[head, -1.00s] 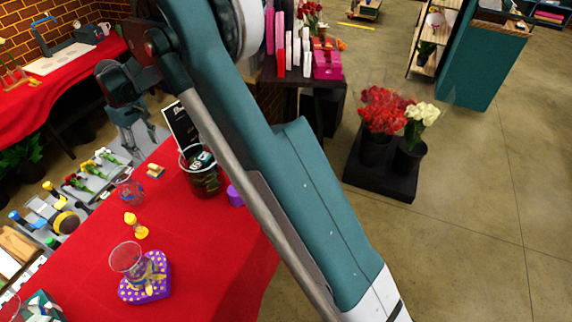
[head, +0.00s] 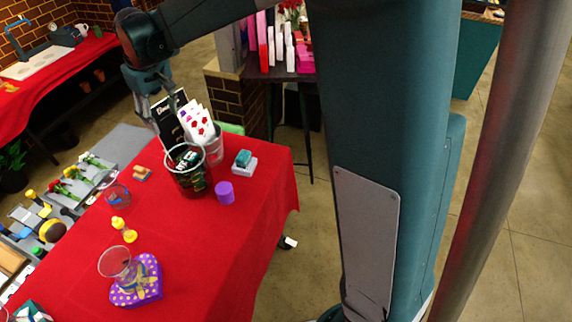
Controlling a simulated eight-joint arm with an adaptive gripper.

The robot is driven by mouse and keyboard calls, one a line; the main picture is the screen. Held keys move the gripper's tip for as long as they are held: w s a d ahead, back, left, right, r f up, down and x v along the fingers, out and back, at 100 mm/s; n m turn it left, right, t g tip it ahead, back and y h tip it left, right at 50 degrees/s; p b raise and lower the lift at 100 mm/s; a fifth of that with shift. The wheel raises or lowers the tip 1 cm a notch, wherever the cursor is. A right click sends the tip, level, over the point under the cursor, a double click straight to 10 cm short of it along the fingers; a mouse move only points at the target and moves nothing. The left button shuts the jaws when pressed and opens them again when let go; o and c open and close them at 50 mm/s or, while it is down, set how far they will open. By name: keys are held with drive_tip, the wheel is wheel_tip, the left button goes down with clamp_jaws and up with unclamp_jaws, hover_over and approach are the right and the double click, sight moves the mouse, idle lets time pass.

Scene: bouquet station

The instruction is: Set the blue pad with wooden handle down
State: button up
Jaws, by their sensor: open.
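A dark glass bucket (head: 188,175), a holder with flower cards (head: 200,125), a black sign (head: 172,118), a purple cylinder (head: 224,192) and a teal block on a white base (head: 243,160) crowd the back. A glass bowl (head: 117,196) stands left. The table's right front is clear.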

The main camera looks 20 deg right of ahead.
drive_tip(key=s+d+r+m+t, duration=0.15)
drive_tip(key=s+d+r, duration=0.25)
drive_tip(key=s+d, duration=0.4)
drive_tip(key=s+d+r+m+t, duration=0.1)
drive_tip(key=s+d+r+m, duration=0.15)
drive_tip(key=s+d, duration=0.55)
drive_tip(key=s+d+f+m+t, duration=0.1)
drive_tip(key=s+d, duration=0.4)
drive_tip(key=s, duration=0.5)
drive_tip(key=s+d+f+m+t, duration=0.1)
drive_tip(key=s+d+f, duration=0.2)
drive_tip(key=s, duration=0.7)
drive_tip(key=shift+s+d+f+t+h, duration=0.3)
drive_tip(key=shift+s+d+f+t, duration=0.1)
drive_tip(key=shift+d, duration=0.45)
